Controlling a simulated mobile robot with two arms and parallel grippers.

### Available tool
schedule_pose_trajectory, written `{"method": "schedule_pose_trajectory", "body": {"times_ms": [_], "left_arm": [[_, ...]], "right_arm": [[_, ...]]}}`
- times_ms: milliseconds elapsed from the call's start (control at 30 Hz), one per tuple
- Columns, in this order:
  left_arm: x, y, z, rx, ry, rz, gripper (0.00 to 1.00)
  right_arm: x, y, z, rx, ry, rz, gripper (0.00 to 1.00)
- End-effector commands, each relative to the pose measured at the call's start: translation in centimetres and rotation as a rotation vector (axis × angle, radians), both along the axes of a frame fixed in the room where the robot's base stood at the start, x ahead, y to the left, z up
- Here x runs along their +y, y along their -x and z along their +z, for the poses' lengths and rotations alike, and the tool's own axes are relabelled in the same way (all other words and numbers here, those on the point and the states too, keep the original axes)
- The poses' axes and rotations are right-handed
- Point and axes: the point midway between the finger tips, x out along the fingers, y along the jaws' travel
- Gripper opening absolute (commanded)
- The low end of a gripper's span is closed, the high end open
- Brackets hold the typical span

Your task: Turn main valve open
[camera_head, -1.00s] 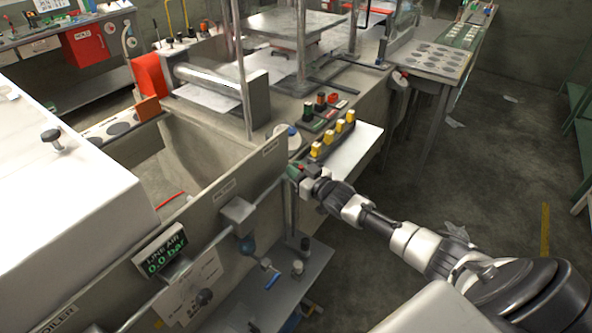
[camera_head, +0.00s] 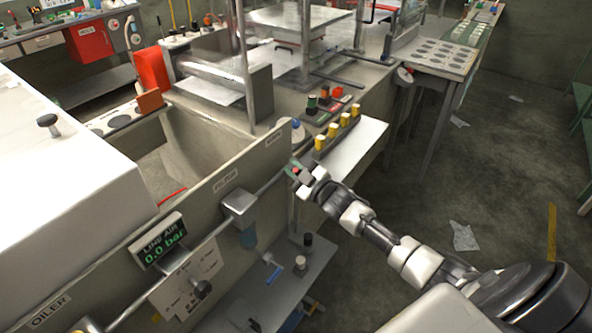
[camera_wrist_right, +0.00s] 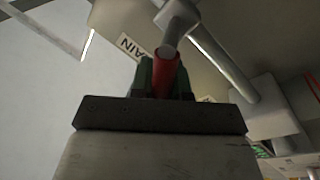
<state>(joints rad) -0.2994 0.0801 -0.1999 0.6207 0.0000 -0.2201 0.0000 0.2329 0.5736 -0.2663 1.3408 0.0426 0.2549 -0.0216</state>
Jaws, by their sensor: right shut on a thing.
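The main valve shows in the right wrist view as a red handle (camera_wrist_right: 164,76) joined to a grey metal end on a pipe. My right gripper (camera_head: 296,170) is at the pipe end below the label on the tank wall in the head view. In the right wrist view its green fingers (camera_wrist_right: 163,78) are shut around the red handle. The sign (camera_wrist_right: 132,46), partly readable as "AIN", is just behind. In the head view the gripper covers most of the valve. My left gripper is not in view.
A display (camera_head: 162,241) reads "LINE AIR 0.0 bar". Open floor (camera_head: 430,215) lies to the right.

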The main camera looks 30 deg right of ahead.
Motion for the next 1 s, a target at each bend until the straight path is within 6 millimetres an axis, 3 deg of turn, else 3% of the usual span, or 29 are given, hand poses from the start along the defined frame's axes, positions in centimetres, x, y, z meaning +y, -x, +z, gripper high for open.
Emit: {"method": "schedule_pose_trajectory", "body": {"times_ms": [700, 1000], "left_arm": [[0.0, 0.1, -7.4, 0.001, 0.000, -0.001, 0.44], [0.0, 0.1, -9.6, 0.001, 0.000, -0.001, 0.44]], "right_arm": [[2.0, 0.8, -3.0, -0.257, 0.619, 0.001, 0.00], [2.2, 0.9, -3.8, -0.334, 0.808, 0.001, 0.00]]}}
